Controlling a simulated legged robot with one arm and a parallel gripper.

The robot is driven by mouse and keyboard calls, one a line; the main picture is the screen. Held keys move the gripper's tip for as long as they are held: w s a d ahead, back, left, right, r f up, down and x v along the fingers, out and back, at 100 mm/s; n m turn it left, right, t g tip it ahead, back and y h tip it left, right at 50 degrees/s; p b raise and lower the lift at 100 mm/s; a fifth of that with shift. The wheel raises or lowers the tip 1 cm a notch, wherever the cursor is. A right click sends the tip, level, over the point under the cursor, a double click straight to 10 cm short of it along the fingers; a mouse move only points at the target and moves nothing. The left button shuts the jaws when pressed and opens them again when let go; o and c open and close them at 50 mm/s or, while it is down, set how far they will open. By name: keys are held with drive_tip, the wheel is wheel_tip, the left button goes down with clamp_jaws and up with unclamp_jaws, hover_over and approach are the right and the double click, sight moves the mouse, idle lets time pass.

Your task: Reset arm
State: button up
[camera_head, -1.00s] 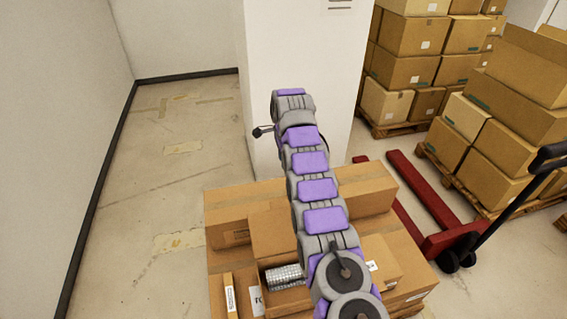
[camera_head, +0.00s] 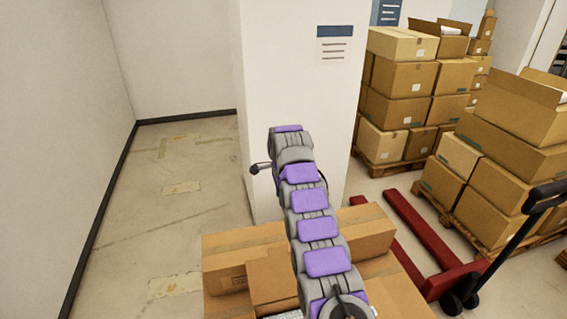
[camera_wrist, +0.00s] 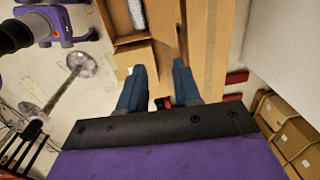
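My arm, grey with purple covers, reaches up and away over cardboard boxes (camera_head: 345,238) in the head view. Its far end stands in front of the white pillar (camera_head: 290,80). The fingers are not clear in the head view. In the wrist view my gripper (camera_wrist: 160,68) shows two blue fingers spread apart with nothing held between them. Cardboard boxes show beyond the fingers, and a silvery ribbed object (camera_wrist: 137,14) lies among them at the top.
A red pallet jack (camera_head: 425,235) with a black handle stands right of the boxes. Stacked cartons (camera_head: 400,80) on pallets fill the right. A white wall (camera_head: 55,130) bounds the left, with clear floor (camera_head: 185,220) beside it. A round-ended metal stand (camera_wrist: 82,64) shows in the wrist view.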

drive_tip(key=s+d+r+n+b, duration=0.2)
drive_tip(key=s+d+n+b, duration=0.15)
drive_tip(key=s, duration=0.45)
drive_tip(key=s+d+r+n+g+b, duration=0.1)
drive_tip(key=s+d+r+n+b, duration=0.2)
drive_tip(key=s, duration=0.4)
drive_tip(key=s+d+r+n+b, duration=0.1)
drive_tip(key=s+d+r+b, duration=0.1)
drive_tip(key=s+d, duration=0.45)
drive_tip(key=s+d+f+n+b, duration=0.1)
drive_tip(key=s+f, duration=0.3)
drive_tip(key=s, duration=0.8)
drive_tip(key=s+d+f+n+g+b, duration=0.1)
drive_tip(key=s+f+n+b, duration=0.3)
drive_tip(key=s, duration=0.8)
drive_tip(key=s+d+f+n+b, duration=0.1)
drive_tip(key=s+f, duration=0.3)
drive_tip(key=s, duration=0.8)
drive_tip(key=shift+f+n+g+b, duration=0.3)
drive_tip(key=shift+n+b, duration=0.35)
